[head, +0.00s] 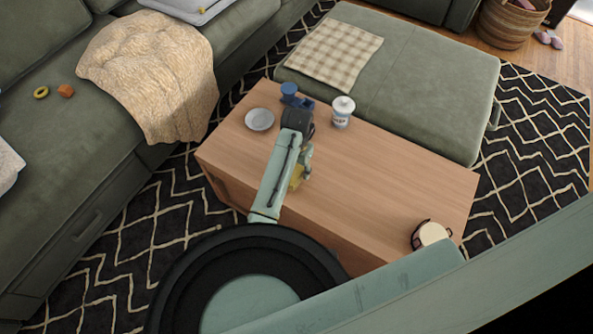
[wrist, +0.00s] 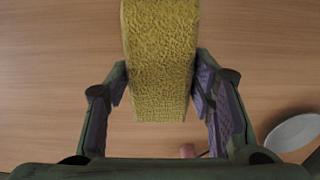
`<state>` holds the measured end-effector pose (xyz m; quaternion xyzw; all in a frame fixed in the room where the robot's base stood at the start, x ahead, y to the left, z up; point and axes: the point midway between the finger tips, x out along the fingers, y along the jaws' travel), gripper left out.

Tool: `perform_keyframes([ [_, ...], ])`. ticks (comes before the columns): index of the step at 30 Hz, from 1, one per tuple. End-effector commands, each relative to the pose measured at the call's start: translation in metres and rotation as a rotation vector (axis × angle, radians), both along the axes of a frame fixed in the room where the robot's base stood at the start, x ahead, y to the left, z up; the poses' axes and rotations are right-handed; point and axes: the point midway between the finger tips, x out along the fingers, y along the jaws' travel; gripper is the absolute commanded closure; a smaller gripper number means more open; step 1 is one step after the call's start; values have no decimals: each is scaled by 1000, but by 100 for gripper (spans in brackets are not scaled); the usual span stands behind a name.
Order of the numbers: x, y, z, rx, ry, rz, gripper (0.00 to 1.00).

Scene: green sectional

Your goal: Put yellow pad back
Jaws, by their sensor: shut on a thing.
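The yellow pad (wrist: 160,60) is a rough-textured block in my gripper (wrist: 160,84), with one finger pressed against each side. In the head view only a small yellow part of the pad (head: 297,177) shows beside my arm, over the wooden table. My gripper is mostly hidden behind my arm there. I cannot tell whether the pad touches the tabletop or hangs above it.
The wooden table (head: 400,185) holds a white dish (head: 259,119), a dark blue object (head: 290,93), a white-lidded jar (head: 342,111) and a round cream-topped container (head: 432,235).

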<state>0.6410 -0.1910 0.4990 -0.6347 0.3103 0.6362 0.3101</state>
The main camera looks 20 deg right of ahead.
Motion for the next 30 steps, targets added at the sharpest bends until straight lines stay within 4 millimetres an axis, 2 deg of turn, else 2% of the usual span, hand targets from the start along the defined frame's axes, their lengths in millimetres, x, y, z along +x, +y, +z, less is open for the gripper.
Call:
perform_keyframes([
  [1,7,-1,2,2,-4,-1,77],
  [6,4,0,-26,2,1,2,77],
  [9,4,-1,-34,1,-1,0,77],
  [20,4,-1,-39,0,-1,0,77],
  [21,4,-1,-38,0,-1,0,50],
  [30,4,-1,-38,0,-1,0,31],
])
